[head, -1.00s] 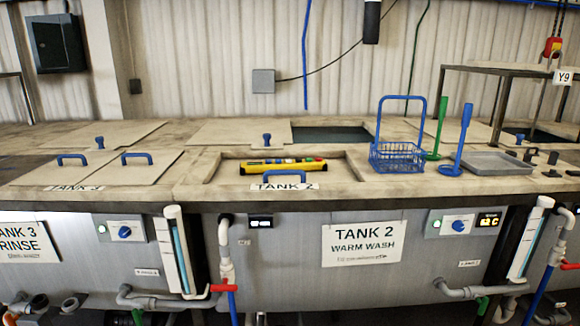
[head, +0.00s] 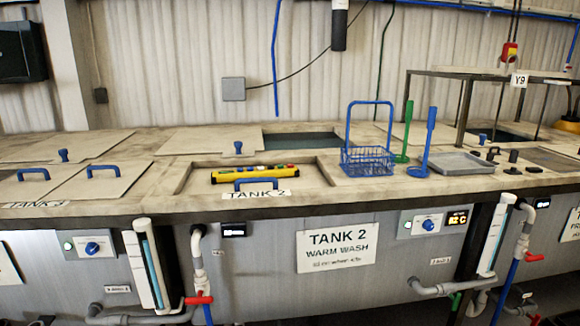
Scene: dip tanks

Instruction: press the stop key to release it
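A yellow control pendant (head: 255,174) with several small coloured keys along its top lies in the recessed opening of tank 2. A red key (head: 290,167) shows near its right end. The key markings are too small to read, so I cannot tell which is the stop key or whether it is pressed in. A yellow box with a red part (head: 510,52) hangs at the upper right, by the Y9 tag. Neither of my grippers is in view.
A blue wire basket (head: 368,158) stands right of the recess, beside green and blue upright-handled tools and a grey tray (head: 462,163). Blue-handled lids (head: 100,182) cover the left. A dark open tank (head: 300,141) lies behind. A raised frame stands at the right.

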